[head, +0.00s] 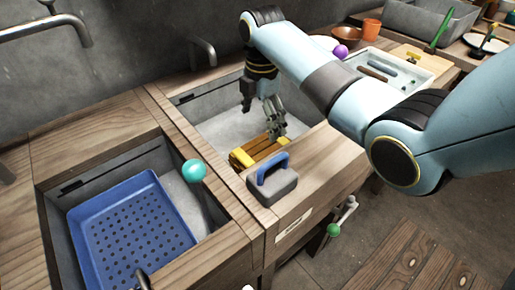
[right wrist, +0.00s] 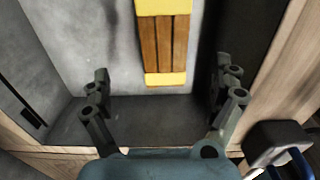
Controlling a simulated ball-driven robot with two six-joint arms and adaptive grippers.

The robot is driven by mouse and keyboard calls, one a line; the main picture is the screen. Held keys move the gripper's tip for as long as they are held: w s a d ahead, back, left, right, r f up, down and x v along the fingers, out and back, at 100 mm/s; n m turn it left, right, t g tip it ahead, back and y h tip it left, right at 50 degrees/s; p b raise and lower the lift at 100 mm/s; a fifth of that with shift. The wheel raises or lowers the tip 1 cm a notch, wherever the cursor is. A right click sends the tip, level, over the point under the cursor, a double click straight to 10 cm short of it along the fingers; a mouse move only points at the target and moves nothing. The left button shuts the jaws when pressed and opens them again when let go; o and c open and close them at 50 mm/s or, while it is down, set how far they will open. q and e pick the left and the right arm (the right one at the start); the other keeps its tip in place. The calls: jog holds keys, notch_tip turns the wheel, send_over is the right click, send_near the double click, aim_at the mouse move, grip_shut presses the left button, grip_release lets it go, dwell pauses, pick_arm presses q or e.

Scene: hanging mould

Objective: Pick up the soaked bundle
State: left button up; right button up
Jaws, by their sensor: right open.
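The soaked bundle (head: 259,152) lies in the right-hand basin, near its front wall. It is a bundle of brown sticks with a yellow band at each end. My right gripper (head: 262,118) is open and empty above it, hiding part of it in the head view. In the right wrist view the bundle (right wrist: 165,48) lies beyond the open fingers (right wrist: 165,86), in line with the gap between them, its near yellow end closest. No finger visibly touches it. My left gripper does not show clearly.
A grey block with a blue handle (head: 273,181) stands on the wooden front rim (head: 320,165). A perforated blue tray (head: 130,235) sits in the left basin, near a teal ball (head: 194,171).

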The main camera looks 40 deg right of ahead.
aim_at(261, 146)
notch_tip(261, 146, down, 2)
jog(key=shift+s+f, duration=0.1)
jog(key=shift+f, duration=0.45)
jog(key=f, duration=0.1)
jog(key=f+b, duration=0.1)
jog(key=f, duration=0.2)
jog(key=shift+s+a+f, duration=0.15)
jog(key=shift+s+f, duration=0.15)
jog(key=shift+f, duration=0.2)
jog(key=c, duration=0.6)
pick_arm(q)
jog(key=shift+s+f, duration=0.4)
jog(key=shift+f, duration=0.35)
pick_arm(e)
jog(key=shift+r, duration=0.1)
jog(key=c, duration=1)
